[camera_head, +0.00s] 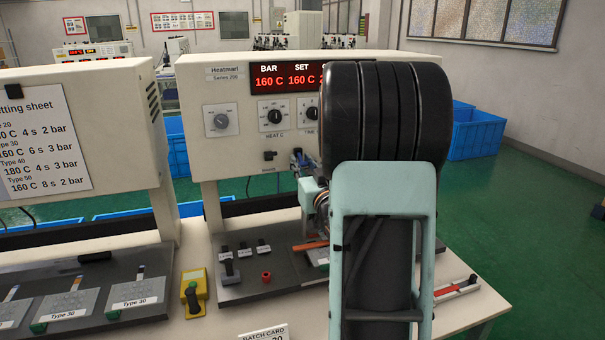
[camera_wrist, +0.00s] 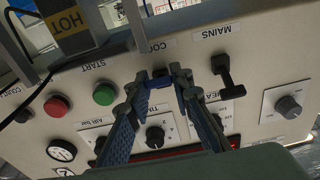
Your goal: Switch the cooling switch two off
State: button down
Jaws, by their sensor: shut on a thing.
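The cooling switch (camera_wrist: 161,75) is on the cream front panel of the Heatmari press (camera_head: 215,85), under a partly covered label reading "COO". The wrist view shows the panel upside down. My gripper (camera_wrist: 162,80) is shut on the small dark lever of this switch, one fingertip on each side. The fingers hide most of the lever, so I cannot tell its position. In the head view my gripper (camera_head: 299,160) is at the panel's lower edge, right of the mains switch (camera_head: 269,155). My arm hides the panel's right part.
In the wrist view the mains switch (camera_wrist: 225,70) stands close beside my fingers. Green (camera_wrist: 104,94) and red (camera_wrist: 57,106) buttons and a HOT-marked part (camera_wrist: 68,20) are to the left.

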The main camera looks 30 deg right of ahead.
jog(key=shift+w+f+t+b, duration=0.1)
jog(key=shift+f+t+b, duration=0.35)
jog(key=shift+b, duration=1.6)
jog(key=shift+r+b, duration=0.2)
jog(key=shift+b, duration=0.15)
jog(key=shift+r, duration=0.1)
jog(key=c, duration=1.7)
grip_release()
jog(key=v, duration=1.2)
jog(key=shift+f, duration=0.2)
